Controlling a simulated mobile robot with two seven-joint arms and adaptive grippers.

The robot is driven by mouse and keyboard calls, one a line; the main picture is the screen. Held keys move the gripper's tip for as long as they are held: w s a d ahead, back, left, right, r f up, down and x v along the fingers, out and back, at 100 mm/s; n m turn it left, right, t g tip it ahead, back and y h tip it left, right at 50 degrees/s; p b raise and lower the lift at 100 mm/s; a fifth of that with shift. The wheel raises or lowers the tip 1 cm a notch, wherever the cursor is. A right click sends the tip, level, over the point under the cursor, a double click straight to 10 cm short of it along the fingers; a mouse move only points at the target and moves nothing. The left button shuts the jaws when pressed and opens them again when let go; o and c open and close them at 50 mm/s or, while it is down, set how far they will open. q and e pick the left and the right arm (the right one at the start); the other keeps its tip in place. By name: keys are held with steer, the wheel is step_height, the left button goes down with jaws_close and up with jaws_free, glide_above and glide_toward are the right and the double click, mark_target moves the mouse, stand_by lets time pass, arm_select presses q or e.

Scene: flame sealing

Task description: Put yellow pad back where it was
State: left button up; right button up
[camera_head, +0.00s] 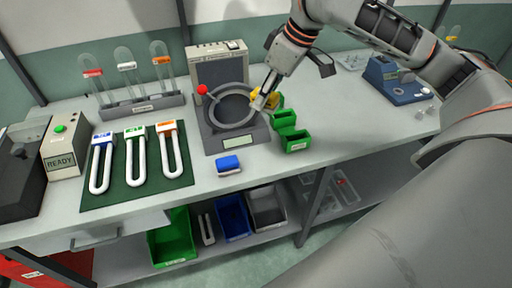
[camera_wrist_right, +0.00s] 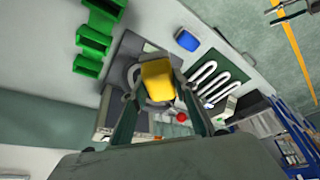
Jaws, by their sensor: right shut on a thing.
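The yellow pad (camera_head: 272,95) is between the fingers of my right gripper (camera_head: 262,102), at the right side of the grey ring device (camera_head: 212,140). In the right wrist view the yellow pad (camera_wrist_right: 157,80) fills the space between the two fingers of the right gripper (camera_wrist_right: 158,92), which is shut on it. The pad overlaps the ring in that view, and I cannot tell whether it touches the device. A blue pad (camera_head: 228,164) lies on the table in front of the device.
Small green bins (camera_head: 296,141) stand just right of the device. A green mat (camera_head: 137,190) with several white U-shaped tubes lies to the left, with a tube rack (camera_head: 143,106) behind it. A red ball (camera_head: 202,90) rises at the ring's left.

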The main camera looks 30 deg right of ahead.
step_height(320, 180, down, 16)
steer(key=shift+s+r, duration=0.15)
steer(key=shift+r, duration=0.05)
step_height(320, 180, down, 4)
steer(key=shift+f, duration=0.1)
arm_select(q)
steer(key=shift+s+d+f, duration=0.1)
steer(key=shift+s+f, duration=0.15)
steer(key=shift+s, duration=0.25)
steer(key=shift+s+d+f, duration=0.1)
steer(key=shift+s+f, duration=0.15)
steer(key=shift+s, duration=0.2)
arm_select(e)
steer(key=o, duration=1.1)
steer(key=shift+f, duration=0.1)
steer(key=shift+c, duration=0.2)
arm_select(q)
steer(key=shift+a+f, duration=0.1)
steer(key=shift+a, duration=0.1)
